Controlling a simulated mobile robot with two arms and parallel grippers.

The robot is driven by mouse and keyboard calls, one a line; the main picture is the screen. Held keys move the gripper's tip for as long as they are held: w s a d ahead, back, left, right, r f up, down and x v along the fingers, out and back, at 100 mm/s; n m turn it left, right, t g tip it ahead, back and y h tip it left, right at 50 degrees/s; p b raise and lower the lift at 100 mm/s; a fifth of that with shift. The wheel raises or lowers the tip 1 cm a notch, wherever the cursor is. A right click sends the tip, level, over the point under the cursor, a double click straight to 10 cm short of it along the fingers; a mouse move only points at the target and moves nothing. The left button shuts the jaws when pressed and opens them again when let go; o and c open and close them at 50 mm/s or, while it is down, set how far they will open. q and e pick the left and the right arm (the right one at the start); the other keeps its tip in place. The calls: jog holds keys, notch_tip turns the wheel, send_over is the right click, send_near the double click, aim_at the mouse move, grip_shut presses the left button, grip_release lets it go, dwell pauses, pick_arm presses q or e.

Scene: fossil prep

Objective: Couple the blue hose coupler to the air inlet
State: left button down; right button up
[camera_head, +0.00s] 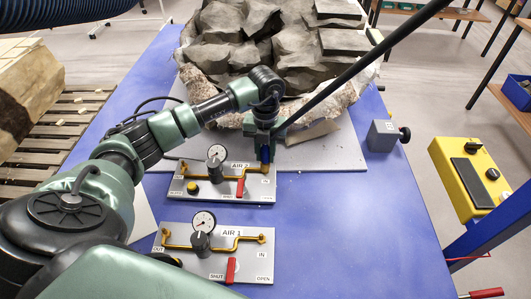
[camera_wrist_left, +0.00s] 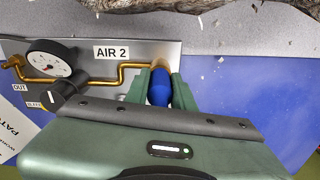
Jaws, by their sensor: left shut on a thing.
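My left gripper (camera_head: 264,150) is shut on the blue hose coupler, at the upper right of the AIR 2 panel (camera_head: 205,190). In the left wrist view the blue coupler (camera_wrist_left: 159,88) sits between the two green fingers (camera_wrist_left: 160,92). It is in line with the right end of the AIR 2 brass pipe (camera_wrist_left: 130,67), at the air inlet side. I cannot tell whether coupler and inlet are seated together or only close. In the head view the fingers mostly hide the coupler. My right gripper is not in view.
The AIR 1 panel (camera_head: 210,268), with a red lever, lies nearer on the blue table (camera_head: 355,235). A black hose (camera_head: 365,62) slants up right from the gripper. Fossil rock (camera_head: 235,55) stands behind.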

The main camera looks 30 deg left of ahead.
pick_arm(q)
jog(key=shift+s+f, duration=0.1)
jog(key=shift+f, duration=0.2)
jog(key=c, duration=1.1)
grip_release()
jog(key=shift+a+r, duration=0.1)
notch_tip(320, 180, up, 7)
jog(key=p, duration=0.4)
jog(key=shift+r+p, duration=0.15)
jog(key=shift+p, duration=0.25)
